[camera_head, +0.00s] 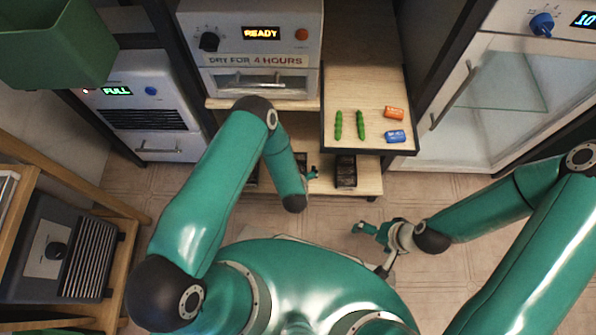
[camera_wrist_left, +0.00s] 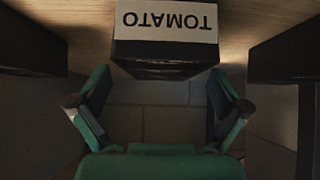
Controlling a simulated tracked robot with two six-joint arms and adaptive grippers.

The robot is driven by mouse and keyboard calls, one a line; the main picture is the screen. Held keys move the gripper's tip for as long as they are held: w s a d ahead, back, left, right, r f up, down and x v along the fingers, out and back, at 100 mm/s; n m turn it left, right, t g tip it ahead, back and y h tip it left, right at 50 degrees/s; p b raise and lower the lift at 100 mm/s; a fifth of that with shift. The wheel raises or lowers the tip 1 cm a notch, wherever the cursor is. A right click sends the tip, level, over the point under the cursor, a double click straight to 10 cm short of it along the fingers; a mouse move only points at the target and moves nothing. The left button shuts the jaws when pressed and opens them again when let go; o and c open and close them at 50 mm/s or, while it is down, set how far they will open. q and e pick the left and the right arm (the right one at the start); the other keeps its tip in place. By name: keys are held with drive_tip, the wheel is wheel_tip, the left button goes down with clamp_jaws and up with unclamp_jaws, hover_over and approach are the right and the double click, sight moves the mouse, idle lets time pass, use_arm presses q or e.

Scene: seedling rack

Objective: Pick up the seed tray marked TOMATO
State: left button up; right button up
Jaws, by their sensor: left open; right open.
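The black seed tray marked TOMATO (camera_wrist_left: 166,50) sits on a wooden shelf at the top middle of the left wrist view, its white label upside down there. My left gripper (camera_wrist_left: 158,108) is open, its fingers spread wide to either side just short of the tray, with nothing between them. In the head view my left gripper (camera_head: 313,174) is at the lower shelf, largely hidden by its arm. My right gripper (camera_head: 370,230) is open and empty above the floor, away from the shelf.
Other dark trays flank the tomato tray, one at the left (camera_wrist_left: 30,45) and one at the right (camera_wrist_left: 290,50). A glass-door cabinet (camera_head: 510,90) stands right.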

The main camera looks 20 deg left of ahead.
use_arm(q)
drive_tip(key=b+x, duration=0.1)
drive_tip(key=x, duration=0.3)
drive_tip(key=shift+a+f+b, duration=0.1)
drive_tip(key=shift+b, duration=0.25)
drive_tip(key=c, duration=1.4)
drive_tip(key=shift+o, duration=0.2)
